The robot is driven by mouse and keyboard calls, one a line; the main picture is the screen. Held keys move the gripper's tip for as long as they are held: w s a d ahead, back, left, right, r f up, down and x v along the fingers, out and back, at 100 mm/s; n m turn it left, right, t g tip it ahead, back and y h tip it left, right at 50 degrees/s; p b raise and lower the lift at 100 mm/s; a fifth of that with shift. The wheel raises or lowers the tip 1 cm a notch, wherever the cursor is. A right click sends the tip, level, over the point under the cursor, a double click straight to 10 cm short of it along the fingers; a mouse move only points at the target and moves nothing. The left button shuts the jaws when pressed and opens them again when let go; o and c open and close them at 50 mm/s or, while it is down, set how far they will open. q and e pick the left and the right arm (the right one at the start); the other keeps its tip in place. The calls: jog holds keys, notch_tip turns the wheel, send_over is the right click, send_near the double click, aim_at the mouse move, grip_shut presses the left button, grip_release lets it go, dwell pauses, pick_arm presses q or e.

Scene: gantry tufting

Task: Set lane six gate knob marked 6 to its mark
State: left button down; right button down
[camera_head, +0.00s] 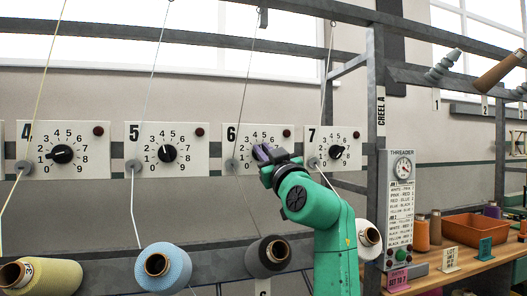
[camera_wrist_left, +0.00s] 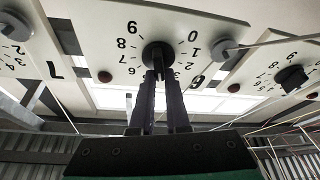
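The lane six plate (camera_head: 232,165), marked 6, hangs on the rail between plates 5 and 7. Its black knob (camera_wrist_left: 157,55) shows in the left wrist view, where the dial appears upside down. My left gripper (camera_head: 264,154) is at this knob in the head view and covers it and part of the dial. In the left wrist view its two dark fingers (camera_wrist_left: 158,82) stand close together, with the knob's grip bar between their tips. The knob's exact setting and any target mark are hidden or too small to tell. My right gripper is in neither view.
Plate 5 (camera_head: 190,137) and plate 7 (camera_head: 318,137) flank it, each with its own knob. Threads run through grey guides beside the dials. Yarn cones, including a blue one (camera_head: 162,268), stand below. A threader panel (camera_head: 400,210) and a table with an orange bin (camera_head: 475,228) are at right.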

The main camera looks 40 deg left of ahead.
pick_arm(q)
jog(key=shift+m, duration=0.7)
jog(key=shift+m+t+h, duration=0.3)
jog(key=shift+m+t, duration=0.1)
jog(key=shift+t, duration=0.1)
jog(key=shift+w+d+f+m+t+h+p, duration=0.1)
jog(key=shift+m+t+h+p, duration=0.95)
jog(key=shift+m, duration=2.55)
jog(key=shift+w+d+f+m+t+h+p, duration=0.1)
jog(key=shift+m+t+h+p, duration=0.25)
jog(key=shift+m+h+p, duration=2.3)
jog(key=shift+w+f+m+t+h+p, duration=0.1)
jog(key=shift+m+t+h+p, duration=0.45)
jog(key=shift+m, duration=4)
jog(key=c, duration=0.9)
grip_release()
jog(key=shift+t, duration=0.25)
